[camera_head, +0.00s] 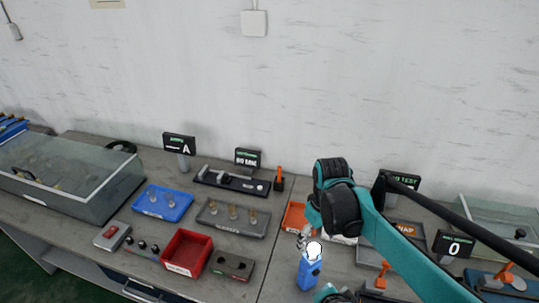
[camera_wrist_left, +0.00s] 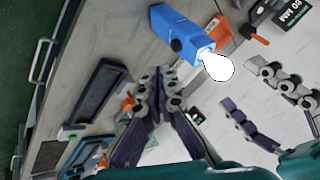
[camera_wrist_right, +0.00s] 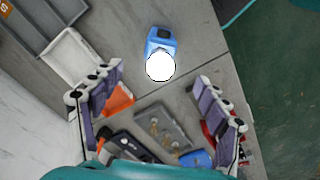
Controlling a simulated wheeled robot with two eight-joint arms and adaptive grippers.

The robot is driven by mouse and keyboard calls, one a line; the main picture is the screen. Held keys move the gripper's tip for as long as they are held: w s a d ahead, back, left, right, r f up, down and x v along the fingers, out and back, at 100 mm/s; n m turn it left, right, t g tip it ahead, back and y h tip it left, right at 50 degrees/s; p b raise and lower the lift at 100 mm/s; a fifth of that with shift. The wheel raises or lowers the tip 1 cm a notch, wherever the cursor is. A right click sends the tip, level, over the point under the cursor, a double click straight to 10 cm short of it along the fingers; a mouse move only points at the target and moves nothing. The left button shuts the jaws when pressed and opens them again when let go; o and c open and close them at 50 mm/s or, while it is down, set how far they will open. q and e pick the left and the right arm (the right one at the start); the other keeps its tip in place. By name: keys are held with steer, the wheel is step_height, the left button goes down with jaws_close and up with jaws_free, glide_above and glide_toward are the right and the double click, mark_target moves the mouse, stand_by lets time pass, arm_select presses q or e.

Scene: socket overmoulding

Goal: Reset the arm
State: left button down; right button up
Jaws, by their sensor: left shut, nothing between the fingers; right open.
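My right arm is teal and black and reaches in from the right in the head view. My right gripper (camera_wrist_right: 157,75) is open and empty in the right wrist view, its purple-padded fingers wide apart. A blue device (camera_head: 309,274) with a bright white round spot stands on the table below it. The device also shows ahead of the fingers in the right wrist view (camera_wrist_right: 157,37) and at the top of the left wrist view (camera_wrist_left: 176,27). My left gripper (camera_wrist_left: 157,90) is shut and empty, fingertips together. The right gripper's spread fingers show at the right of the left wrist view.
A red bin (camera_head: 187,251), blue tray (camera_head: 161,203) and grey tray (camera_head: 233,217) with several bulb-like parts stand on the table's left half. A glass-walled box (camera_head: 70,180) is at far left. Small signs stand along the back. The right side is crowded with trays and tools.

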arm_select(q)
steer(key=w+a+n+b, duration=0.1)
steer(key=a+n, duration=0.2)
steer(key=a, duration=0.7)
steer(key=w+a+n+b, duration=0.1)
steer(key=a+n, duration=0.3)
steer(key=a, duration=0.7)
steer(key=a+n+y+b, duration=0.1)
steer(key=a+n+b, duration=0.2)
steer(key=a, duration=0.8)
steer(key=shift+w+a+r+n, duration=0.15)
steer(key=shift+w+r+n, duration=0.15)
steer(key=shift+w+n, duration=0.15)
arm_select(e)
steer(key=s+d+f+m+t, duration=0.1)
steer(key=s+d+m+t, duration=0.1)
steer(key=s, duration=0.3)
steer(key=s+d+f+m+t, duration=0.2)
steer(key=s+m+t, duration=0.1)
steer(key=s+t, duration=0.2)
steer(key=shift+s+d+f+m, duration=0.2)
steer(key=shift+d+f+m, duration=0.1)
steer(key=shift+d+m, duration=0.1)
